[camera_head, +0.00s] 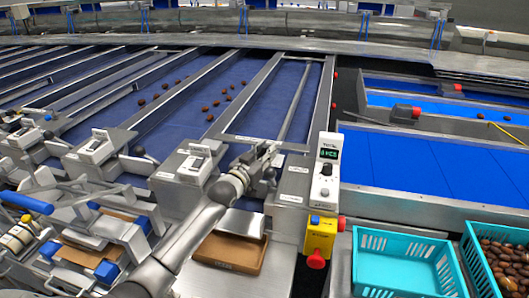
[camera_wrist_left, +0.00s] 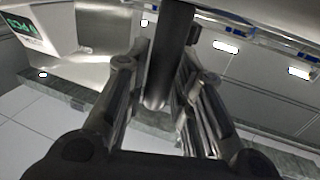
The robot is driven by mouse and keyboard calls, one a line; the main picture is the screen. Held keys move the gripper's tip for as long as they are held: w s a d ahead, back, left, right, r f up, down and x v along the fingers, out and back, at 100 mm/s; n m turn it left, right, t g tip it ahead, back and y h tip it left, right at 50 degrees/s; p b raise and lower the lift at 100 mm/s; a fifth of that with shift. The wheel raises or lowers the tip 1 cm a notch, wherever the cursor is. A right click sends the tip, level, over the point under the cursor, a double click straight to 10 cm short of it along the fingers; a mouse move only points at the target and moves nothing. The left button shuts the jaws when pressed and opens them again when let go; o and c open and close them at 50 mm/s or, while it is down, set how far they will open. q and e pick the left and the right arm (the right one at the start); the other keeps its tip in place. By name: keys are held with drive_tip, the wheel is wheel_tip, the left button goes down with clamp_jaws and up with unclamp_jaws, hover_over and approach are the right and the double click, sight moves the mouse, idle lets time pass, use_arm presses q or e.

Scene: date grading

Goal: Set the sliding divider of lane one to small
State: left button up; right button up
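Lane one (camera_head: 254,92) is the blue belt lane beside the control post, with a long grey divider bar (camera_head: 297,100) running along it. My left gripper (camera_head: 268,160) is at the near end of this lane, low over the metal housing by the bar. In the left wrist view a dark upright rod (camera_wrist_left: 172,55) stands between the two fingers of my left gripper (camera_wrist_left: 165,60). A gap shows between the left finger and the rod; the right finger is close to it. Whether this rod is the divider's handle is unclear. My right gripper is out of view.
A control box (camera_head: 326,165) with a green display and knob stands right of the gripper, above a yellow box with a red button (camera_head: 318,245). A brown tray (camera_head: 230,250) lies below my arm. Teal crates (camera_head: 405,240) stand at right.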

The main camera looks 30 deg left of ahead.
use_arm(q)
drive_tip(key=shift+o, duration=1)
drive_tip(key=s, duration=1.2)
drive_tip(key=shift+a, duration=0.2)
